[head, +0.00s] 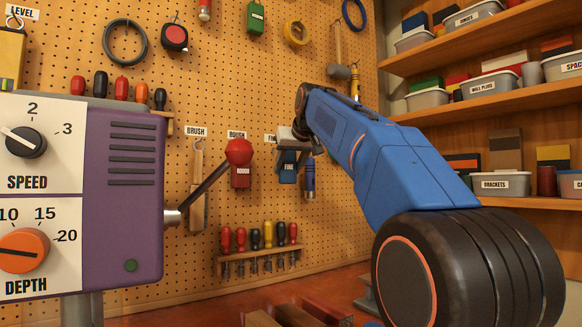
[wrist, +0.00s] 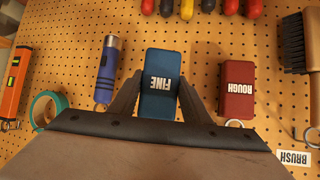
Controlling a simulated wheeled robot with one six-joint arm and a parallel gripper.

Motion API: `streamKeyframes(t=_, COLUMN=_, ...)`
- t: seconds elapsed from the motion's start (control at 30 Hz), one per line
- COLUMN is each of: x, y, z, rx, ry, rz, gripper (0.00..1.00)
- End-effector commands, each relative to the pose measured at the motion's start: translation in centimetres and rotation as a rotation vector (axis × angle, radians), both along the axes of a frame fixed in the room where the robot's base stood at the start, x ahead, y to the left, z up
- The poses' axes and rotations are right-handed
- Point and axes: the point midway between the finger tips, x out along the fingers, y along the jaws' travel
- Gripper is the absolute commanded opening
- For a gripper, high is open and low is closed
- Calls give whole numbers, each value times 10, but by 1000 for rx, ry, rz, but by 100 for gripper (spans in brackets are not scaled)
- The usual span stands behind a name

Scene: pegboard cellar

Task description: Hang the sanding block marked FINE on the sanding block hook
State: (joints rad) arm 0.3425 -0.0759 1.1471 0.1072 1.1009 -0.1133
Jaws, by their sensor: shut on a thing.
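The blue sanding block marked FINE (head: 289,167) is at the pegboard in the head view, upright, below my gripper (head: 291,146). In the wrist view, which sees the board upside down, the block (wrist: 163,82) is between my two fingers (wrist: 160,100), shut on its sides. A label (head: 270,138) beginning "FIN" is on the board just left of my gripper, partly covered. The hook by that label is hidden behind my gripper, so I cannot tell whether the block is on it.
The red ROUGH block (head: 241,175) hangs to the left, a blue-handled tool (head: 309,180) close to the right. The brush (head: 198,190) hangs further left. A screwdriver rack (head: 260,257) is below. A purple machine with a red-knobbed lever (head: 238,152) stands in front.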

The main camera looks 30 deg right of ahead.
Motion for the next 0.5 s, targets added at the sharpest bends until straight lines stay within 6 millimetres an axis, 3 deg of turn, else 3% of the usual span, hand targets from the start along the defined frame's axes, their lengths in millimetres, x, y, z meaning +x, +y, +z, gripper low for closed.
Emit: streamKeyframes(t=0.5, x=25, y=1, z=-2, rx=0, ry=0, rz=0, gripper=0)
